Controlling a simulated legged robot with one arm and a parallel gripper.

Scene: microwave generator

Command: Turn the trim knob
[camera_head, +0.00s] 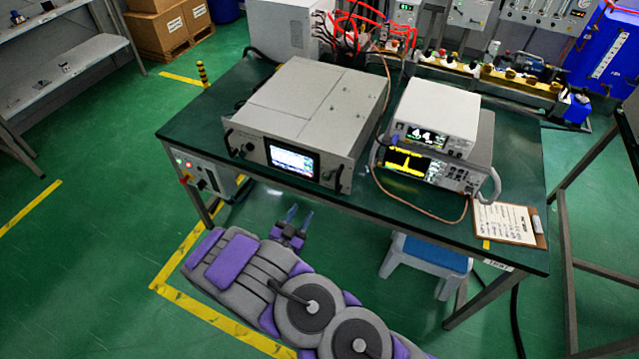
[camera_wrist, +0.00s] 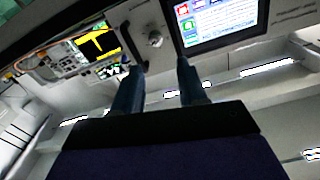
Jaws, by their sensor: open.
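The microwave generator (camera_head: 320,105) is a grey box on the green table, with a lit screen (camera_head: 292,160) and black handles on its front. My gripper (camera_head: 297,215) is open and empty, low in front of the table's front edge. Its two fingers (camera_wrist: 157,88) are apart, with the knob beyond the gap, untouched.
Two stacked instruments (camera_head: 433,138) stand right of the generator, with an orange cable around them. A clipboard (camera_head: 505,222) lies at the table's right end. A grey unit (camera_head: 207,172) hangs under the table's left end. A blue-topped stool (camera_head: 432,255) stands below.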

